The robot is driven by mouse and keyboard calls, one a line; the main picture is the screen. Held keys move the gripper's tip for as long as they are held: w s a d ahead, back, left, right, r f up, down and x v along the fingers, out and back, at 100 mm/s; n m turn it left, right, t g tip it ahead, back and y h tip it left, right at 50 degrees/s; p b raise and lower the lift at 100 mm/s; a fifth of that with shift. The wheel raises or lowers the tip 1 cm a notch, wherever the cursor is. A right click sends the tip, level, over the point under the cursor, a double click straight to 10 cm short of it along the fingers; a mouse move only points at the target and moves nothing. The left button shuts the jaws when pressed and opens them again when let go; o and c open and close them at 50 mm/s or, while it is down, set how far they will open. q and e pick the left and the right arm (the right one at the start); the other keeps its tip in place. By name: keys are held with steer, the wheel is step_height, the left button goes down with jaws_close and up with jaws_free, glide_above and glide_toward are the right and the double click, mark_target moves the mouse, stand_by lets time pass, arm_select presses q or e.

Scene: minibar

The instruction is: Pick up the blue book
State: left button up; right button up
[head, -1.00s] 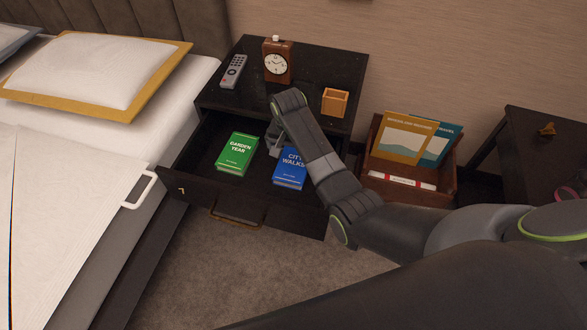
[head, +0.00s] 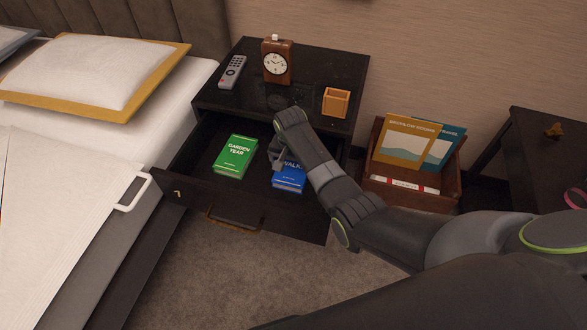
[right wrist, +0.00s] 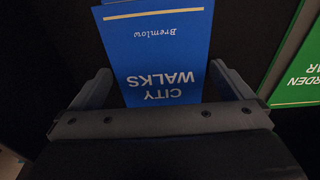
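The blue book (head: 289,181), titled "City Walks", lies flat in the open drawer (head: 200,203) of the dark nightstand. My right gripper (head: 276,158) is over the book's far part and hides some of its cover. In the right wrist view the blue book (right wrist: 165,50) shows between the two spread fingers of my right gripper (right wrist: 160,78). The gripper is open, with a finger near each side of the book. I cannot tell whether either finger touches it. My left gripper is not in view.
A green book (head: 235,157) lies left of the blue one in the drawer. On the nightstand top are a remote (head: 232,71), a clock (head: 276,62) and an orange cup (head: 335,103). A wooden box (head: 412,195) with books stands to the right. The bed is left.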

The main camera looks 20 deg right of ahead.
mark_target(293, 166)
steer(key=c, duration=0.9)
steer(key=shift+c, duration=0.2)
steer(key=shift+r, duration=0.1)
steer(key=shift+r, duration=0.45)
step_height(293, 166, up, 6)
steer(key=p, duration=0.3)
steer(key=shift+w+r, duration=0.1)
steer(key=w+a+b, duration=0.1)
steer(key=a, duration=0.4)
steer(key=w+a+b, duration=0.1)
steer(key=w+a, duration=0.1)
steer(key=a, duration=0.3)
steer(key=w+a+b, duration=0.1)
steer(key=a, duration=0.4)
steer(key=shift+w+a+f, duration=0.25)
steer(key=shift+a, duration=0.1)
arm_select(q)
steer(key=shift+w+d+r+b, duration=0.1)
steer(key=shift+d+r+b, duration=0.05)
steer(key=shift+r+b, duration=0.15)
arm_select(e)
steer(key=shift+w+a+r, duration=0.1)
steer(key=shift+w+a, duration=0.1)
steer(key=shift+a, duration=0.65)
